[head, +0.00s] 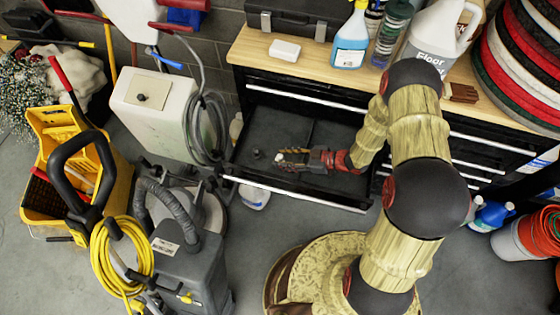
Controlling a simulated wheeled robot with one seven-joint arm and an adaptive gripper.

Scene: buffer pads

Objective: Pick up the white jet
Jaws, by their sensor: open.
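A small white piece (279,157), likely the white jet, lies in the open drawer (300,192) of the black workbench. It is too small to make out its shape. My gripper (285,159) is down in the drawer, pointing left, with its fingers open. The white piece is at the fingertips; I cannot tell whether it is between them or just beyond them. My wrist and arm come in from the right over the drawer's right part.
Another tiny pale item (257,154) lies left in the drawer. The wooden benchtop (340,68) holds a white block (285,50), a blue spray bottle (351,40) and a floor-cleaner jug (437,35). A cleaning machine (185,260) and yellow mop bucket (55,130) stand left.

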